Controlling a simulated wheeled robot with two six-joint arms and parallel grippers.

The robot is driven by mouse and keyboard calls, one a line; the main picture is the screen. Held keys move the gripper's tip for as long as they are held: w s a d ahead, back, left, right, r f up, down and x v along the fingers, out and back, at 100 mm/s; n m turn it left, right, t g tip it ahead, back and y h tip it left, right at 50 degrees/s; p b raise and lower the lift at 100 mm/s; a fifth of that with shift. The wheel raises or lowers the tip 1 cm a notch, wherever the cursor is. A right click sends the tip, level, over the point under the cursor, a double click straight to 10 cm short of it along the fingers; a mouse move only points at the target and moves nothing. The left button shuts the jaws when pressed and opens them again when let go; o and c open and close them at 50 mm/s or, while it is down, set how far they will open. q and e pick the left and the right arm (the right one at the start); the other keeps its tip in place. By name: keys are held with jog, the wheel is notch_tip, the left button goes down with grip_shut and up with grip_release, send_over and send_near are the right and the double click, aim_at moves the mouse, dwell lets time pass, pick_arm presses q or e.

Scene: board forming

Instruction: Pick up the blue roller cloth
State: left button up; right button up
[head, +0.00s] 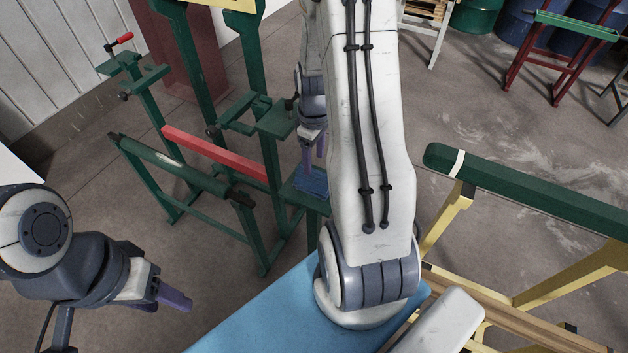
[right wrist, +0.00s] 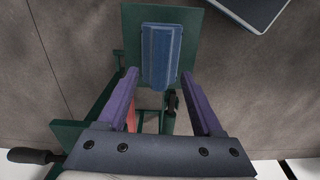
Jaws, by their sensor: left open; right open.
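The blue roller cloth (right wrist: 161,55) lies on a green plate (right wrist: 197,30) of the green stand, near the top of the right wrist view. In the head view the cloth (head: 311,182) shows as a small blue patch just below my right gripper (head: 314,160). My right gripper (right wrist: 166,95) is open, with its purple fingers on either side of and short of the cloth's near end. No contact with the cloth is visible. My left gripper (head: 172,300) is open and empty at the lower left, far from the cloth.
A green roller (head: 170,165) and a red bar (head: 215,152) are on the green stand left of the cloth. A blue surface (head: 285,315) lies below my right arm. A green-topped trestle (head: 530,188) stands at the right. Bare floor lies between.

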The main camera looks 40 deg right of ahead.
aim_at(313, 172)
jog(key=shift+w+a+f+p, duration=0.1)
jog(key=shift+f+p, duration=0.5)
jog(key=shift+f, duration=2.55)
grip_shut()
